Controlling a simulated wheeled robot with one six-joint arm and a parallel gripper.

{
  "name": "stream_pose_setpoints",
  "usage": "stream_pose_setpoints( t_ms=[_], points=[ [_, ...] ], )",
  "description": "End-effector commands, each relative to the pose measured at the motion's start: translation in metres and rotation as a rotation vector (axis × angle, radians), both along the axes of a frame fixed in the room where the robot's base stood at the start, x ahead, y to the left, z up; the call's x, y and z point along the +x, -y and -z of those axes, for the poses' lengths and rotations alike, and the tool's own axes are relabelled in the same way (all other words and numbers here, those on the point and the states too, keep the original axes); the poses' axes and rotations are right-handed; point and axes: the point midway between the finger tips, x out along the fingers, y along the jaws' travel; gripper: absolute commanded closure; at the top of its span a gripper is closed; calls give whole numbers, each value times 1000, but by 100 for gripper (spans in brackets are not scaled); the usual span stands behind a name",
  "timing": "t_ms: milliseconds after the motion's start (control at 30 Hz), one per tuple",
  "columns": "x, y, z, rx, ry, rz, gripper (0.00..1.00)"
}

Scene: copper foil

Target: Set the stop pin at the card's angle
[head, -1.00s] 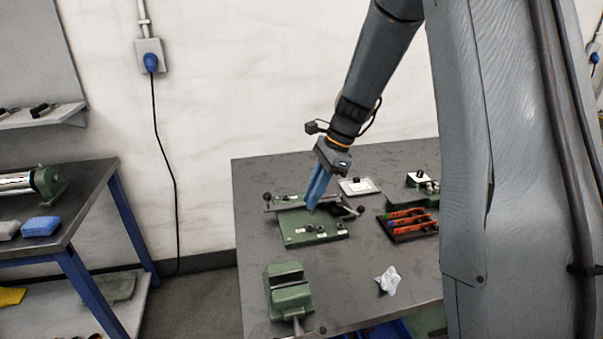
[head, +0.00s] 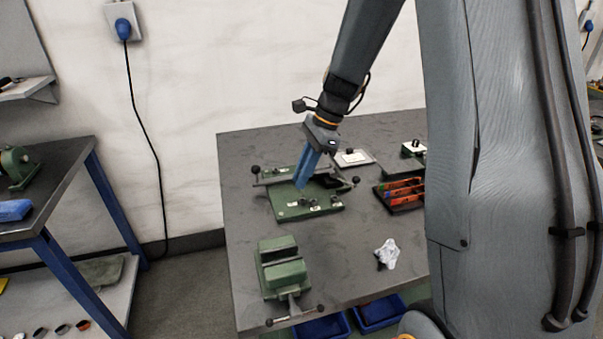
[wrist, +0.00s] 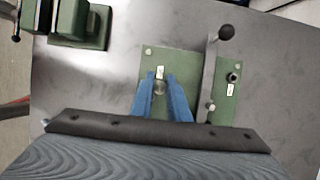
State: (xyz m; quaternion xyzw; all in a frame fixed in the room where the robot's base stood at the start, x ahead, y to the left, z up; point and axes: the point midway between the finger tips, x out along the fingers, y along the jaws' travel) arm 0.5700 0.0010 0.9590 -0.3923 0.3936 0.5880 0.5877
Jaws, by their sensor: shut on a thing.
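The green bending fixture (head: 292,212) lies flat on the dark bench, with labelled holes or pegs and a lever bar with black ball knobs. In the wrist view its green plate (wrist: 148,60) shows, with a bar and one dark knob at right. My gripper (head: 302,184) points down over the plate, its blue fingers close together. In the wrist view the gripper (wrist: 161,84) is shut on a small round metal pin (wrist: 159,88), seen from above at the plate; whether it sits in a hole is unclear. A white card (head: 353,157) lies behind the fixture; its writing is unreadable.
A green vise (head: 281,274) stands at the bench's front left, and crumpled foil (head: 387,253) lies front right. A dark tray (head: 403,190) with orange-handled tools is right of the fixture. Bare bench lies between vise and foil.

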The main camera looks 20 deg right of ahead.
Motion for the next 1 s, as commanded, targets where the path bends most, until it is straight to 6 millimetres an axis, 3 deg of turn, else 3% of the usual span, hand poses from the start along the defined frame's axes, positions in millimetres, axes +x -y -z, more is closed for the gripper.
stream_pose_setpoints(
  t_ms=[1000],
  points=[
    [0,-1,8,2,0,-1,100]
  ],
)
